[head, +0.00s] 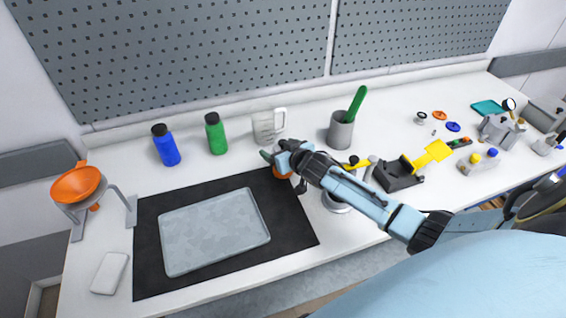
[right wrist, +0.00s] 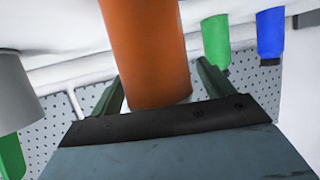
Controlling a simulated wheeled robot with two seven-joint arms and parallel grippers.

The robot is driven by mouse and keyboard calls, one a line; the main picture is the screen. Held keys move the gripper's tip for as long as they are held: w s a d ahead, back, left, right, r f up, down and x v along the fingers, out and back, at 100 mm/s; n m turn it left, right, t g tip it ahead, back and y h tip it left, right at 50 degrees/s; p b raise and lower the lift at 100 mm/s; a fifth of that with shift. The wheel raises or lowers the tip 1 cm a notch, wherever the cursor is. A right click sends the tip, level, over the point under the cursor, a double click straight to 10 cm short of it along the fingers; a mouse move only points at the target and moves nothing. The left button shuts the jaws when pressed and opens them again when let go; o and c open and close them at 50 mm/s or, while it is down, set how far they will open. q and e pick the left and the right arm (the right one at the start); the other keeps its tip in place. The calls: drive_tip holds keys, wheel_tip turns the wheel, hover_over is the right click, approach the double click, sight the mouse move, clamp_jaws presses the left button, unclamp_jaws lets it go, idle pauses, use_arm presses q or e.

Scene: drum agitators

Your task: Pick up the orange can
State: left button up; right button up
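The orange can (right wrist: 146,50) fills the middle of the right wrist view, between the two green fingers of my right gripper (right wrist: 160,70). The fingers stand apart, with a narrow gap showing on the can's right side; whether the left finger touches it I cannot tell. In the head view the orange can (head: 282,173) is mostly hidden under my right gripper (head: 270,157), near the black mat's upper right corner. My left gripper is not in view.
A grey tray (head: 214,234) lies on the black mat (head: 295,225). A white measuring cup (head: 266,127), grey cup (head: 340,132), green bottle (head: 216,136) and blue bottle (head: 166,147) stand behind. An orange funnel (head: 76,184) sits on a stand at the left. The perforated board (head: 180,45) bounds the back.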

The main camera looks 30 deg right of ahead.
drive_tip(key=c, duration=1.1)
